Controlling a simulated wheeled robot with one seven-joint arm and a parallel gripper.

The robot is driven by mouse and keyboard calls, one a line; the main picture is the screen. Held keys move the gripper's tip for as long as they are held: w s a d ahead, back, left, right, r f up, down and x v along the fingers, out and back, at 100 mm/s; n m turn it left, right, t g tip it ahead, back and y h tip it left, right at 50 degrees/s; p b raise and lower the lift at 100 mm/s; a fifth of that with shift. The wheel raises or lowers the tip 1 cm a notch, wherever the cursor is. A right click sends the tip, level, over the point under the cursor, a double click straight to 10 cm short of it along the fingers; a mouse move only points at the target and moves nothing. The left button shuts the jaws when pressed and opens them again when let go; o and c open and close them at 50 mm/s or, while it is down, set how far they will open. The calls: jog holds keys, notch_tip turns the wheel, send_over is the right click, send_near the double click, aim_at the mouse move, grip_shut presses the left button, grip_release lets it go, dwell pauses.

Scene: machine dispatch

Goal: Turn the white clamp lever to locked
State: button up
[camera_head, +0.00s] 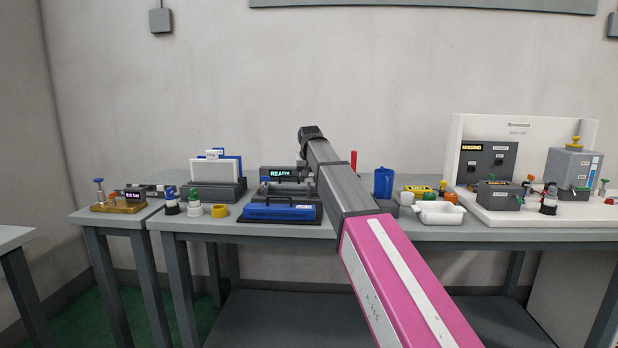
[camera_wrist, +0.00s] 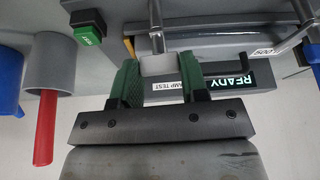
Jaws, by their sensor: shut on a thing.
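The white clamp lever (camera_wrist: 157,68) shows in the wrist view as a white block between the two green fingers of my gripper (camera_wrist: 160,63). The fingers are shut on it, one on each side. A metal rod runs up from the block to the picture's top edge. Beside it is the clamp test station (camera_wrist: 228,97), with a lit READY display and a CLAMP TEST label. In the head view the station (camera_head: 280,212) stands on the table with a blue front. My arm hides the lever and my gripper there. Whether the lever is locked cannot be told.
In the wrist view a green button (camera_wrist: 88,31) and a grey cup with a red rod (camera_wrist: 46,120) stand close on the left.

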jog(key=shift+m, duration=0.6)
jog(key=shift+h, duration=0.3)
jog(key=o, duration=0.9)
jog(key=shift+r, duration=0.1)
jog(key=v, duration=1)
jog(key=shift+s+r, duration=0.15)
jog(key=shift+r, duration=0.15)
